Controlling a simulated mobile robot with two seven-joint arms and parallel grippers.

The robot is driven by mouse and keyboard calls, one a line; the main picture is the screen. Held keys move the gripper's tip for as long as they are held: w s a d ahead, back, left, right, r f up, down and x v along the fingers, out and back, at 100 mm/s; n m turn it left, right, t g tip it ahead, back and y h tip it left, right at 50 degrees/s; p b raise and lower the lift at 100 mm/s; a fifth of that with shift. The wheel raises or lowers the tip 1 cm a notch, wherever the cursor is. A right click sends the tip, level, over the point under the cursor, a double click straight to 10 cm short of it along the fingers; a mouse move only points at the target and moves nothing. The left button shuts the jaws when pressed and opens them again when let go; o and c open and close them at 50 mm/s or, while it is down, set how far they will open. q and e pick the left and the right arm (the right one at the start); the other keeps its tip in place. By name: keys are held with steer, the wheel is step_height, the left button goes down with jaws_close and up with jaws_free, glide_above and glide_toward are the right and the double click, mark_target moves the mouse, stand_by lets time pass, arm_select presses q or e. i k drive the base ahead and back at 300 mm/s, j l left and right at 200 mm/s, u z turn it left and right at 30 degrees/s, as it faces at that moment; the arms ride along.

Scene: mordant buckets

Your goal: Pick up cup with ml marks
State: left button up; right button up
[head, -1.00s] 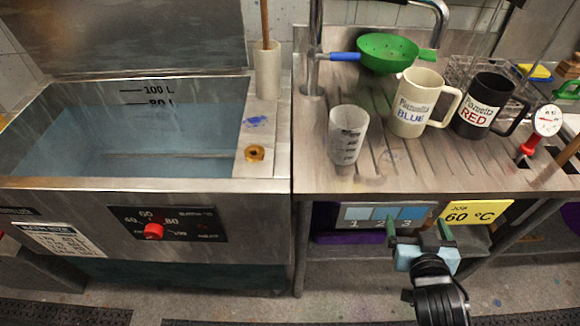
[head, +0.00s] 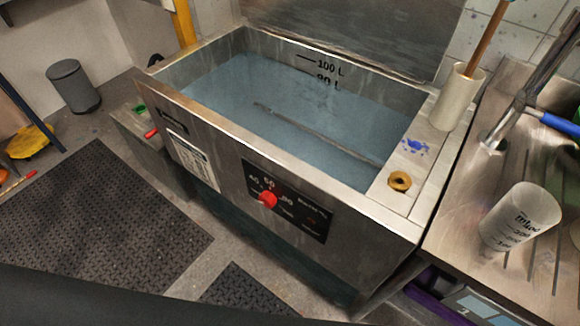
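The cup with ml marks (head: 519,218) is a translucent white beaker with dark graduations. It stands on the ridged metal draining board (head: 473,222) at the right of the head view, and it looks empty. Its wide mouth is at the top. Nothing is touching it in view. Neither of my grippers is in view.
A metal bath (head: 400,218) of bluish water fills the middle, with a red dial (head: 268,199) on its front. A white holder (head: 458,98) with a wooden stick stands on its right ledge, near a brass ring (head: 400,181). Dark mats (head: 95,215) lie on the floor.

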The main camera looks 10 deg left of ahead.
mark_target(527, 210)
steer(key=z, duration=1.4)
steer(key=l+u, duration=0.25)
steer(key=l, duration=0.15)
steer(key=k+l+u, duration=0.1)
steer(key=l+u, duration=0.15)
steer(key=k+l+u, duration=0.25)
steer(key=l, duration=0.25)
steer(key=l+u, duration=0.25)
steer(key=k+l, duration=0.05)
steer(key=l, duration=0.05)
